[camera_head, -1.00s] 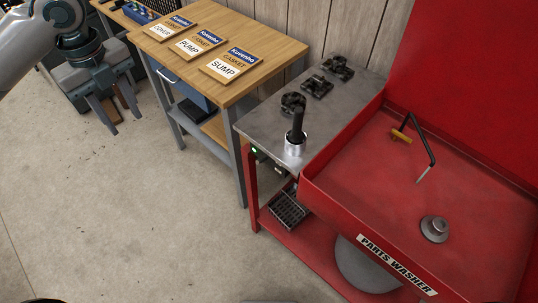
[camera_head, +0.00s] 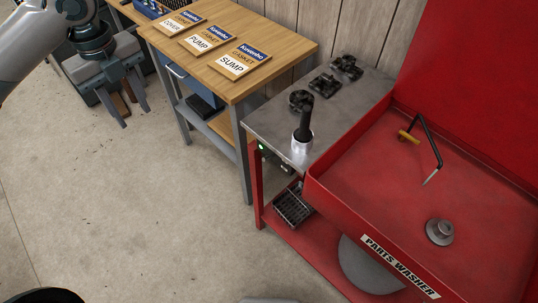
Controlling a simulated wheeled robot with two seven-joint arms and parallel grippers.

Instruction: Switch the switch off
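The switch appears to be on a small dark box (camera_head: 275,158) under the front edge of the parts washer's metal side shelf. A green light (camera_head: 262,147) glows at the box's left end. The switch lever itself is too small to make out. My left gripper (camera_head: 135,110) hangs at the upper left over the floor, its two fingers apart with nothing between them. It is well to the left of the box, with the wooden bench between them. My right gripper is not in view.
The red parts washer basin (camera_head: 400,190) with a spout fills the right. A brush in a metal cup (camera_head: 302,146) stands on the shelf above the box. A black basket (camera_head: 293,206) sits below. The wooden bench (camera_head: 270,40) holds gasket packs. The floor in front is clear.

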